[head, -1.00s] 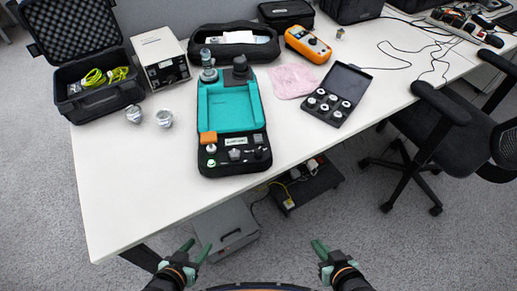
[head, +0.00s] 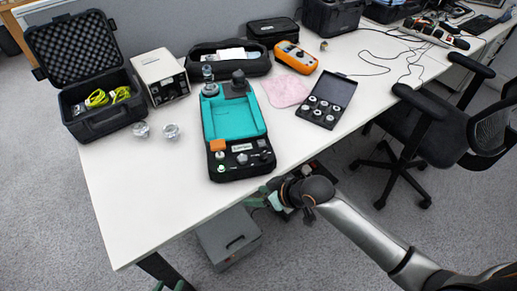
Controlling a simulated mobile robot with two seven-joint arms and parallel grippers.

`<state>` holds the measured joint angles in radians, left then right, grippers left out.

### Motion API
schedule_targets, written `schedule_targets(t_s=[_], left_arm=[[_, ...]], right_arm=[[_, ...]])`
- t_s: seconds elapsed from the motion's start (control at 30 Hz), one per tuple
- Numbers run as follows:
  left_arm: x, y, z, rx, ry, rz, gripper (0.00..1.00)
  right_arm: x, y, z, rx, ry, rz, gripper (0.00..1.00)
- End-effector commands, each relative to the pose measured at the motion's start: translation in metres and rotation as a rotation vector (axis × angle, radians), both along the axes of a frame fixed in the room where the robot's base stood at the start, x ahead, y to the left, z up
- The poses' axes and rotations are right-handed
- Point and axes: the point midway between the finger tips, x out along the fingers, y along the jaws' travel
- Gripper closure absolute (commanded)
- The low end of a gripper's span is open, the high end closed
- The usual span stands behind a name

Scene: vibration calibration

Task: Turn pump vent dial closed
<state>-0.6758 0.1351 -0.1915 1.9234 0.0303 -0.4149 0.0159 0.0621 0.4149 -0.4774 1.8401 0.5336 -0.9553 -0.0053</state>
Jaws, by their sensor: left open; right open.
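The pump (head: 233,128) is a teal and black unit lying on the white table, with an orange block (head: 217,145) and a white label on its front panel. Small knobs sit on that panel, including a silver one (head: 242,158) and a pale one (head: 221,168) at the lower left; I cannot tell which is the vent dial or how it is turned. My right gripper (head: 266,198) is open and empty at the table's front edge, just below and right of the panel, apart from it. My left gripper (head: 168,286) shows only its green fingertips at the bottom edge, open.
An open black case (head: 100,118), a white box instrument (head: 160,77) and two small metal pieces (head: 171,131) stand left. A pink cloth (head: 286,91) and an open case of round weights (head: 325,102) lie right. The left front tabletop is clear.

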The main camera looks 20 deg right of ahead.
Motion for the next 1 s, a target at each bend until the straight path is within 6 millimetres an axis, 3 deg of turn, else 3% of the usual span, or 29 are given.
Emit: schedule_targets(t_s=[0.03, 0.2, 0.4, 0.53, 0.67, 0.77, 1.0], left_arm=[[0.002, 0.000, 0.007, -0.001, -0.006, 0.002, 0.50], [0.004, 0.000, 0.017, -0.002, -0.013, 0.003, 0.50], [0.004, 0.001, 0.026, -0.001, -0.019, 0.005, 0.50], [0.003, 0.002, 0.028, 0.000, -0.019, 0.008, 0.50], [0.002, 0.003, 0.028, 0.001, -0.015, 0.008, 0.50], [0.001, 0.003, 0.027, 0.001, -0.013, 0.009, 0.50], [0.001, 0.003, 0.023, 0.002, -0.011, 0.009, 0.50]], right_arm=[[0.015, -0.004, 0.021, -0.029, 0.002, 0.033, 0.38], [0.042, -0.021, 0.069, -0.120, 0.061, 0.121, 0.38], [0.061, -0.054, 0.128, -0.236, 0.134, 0.177, 0.38], [0.065, -0.071, 0.155, -0.285, 0.170, 0.193, 0.38], [0.065, -0.079, 0.167, -0.309, 0.193, 0.198, 0.38], [0.066, -0.080, 0.164, -0.312, 0.199, 0.200, 0.38], [0.076, -0.068, 0.128, -0.309, 0.199, 0.201, 0.38]])
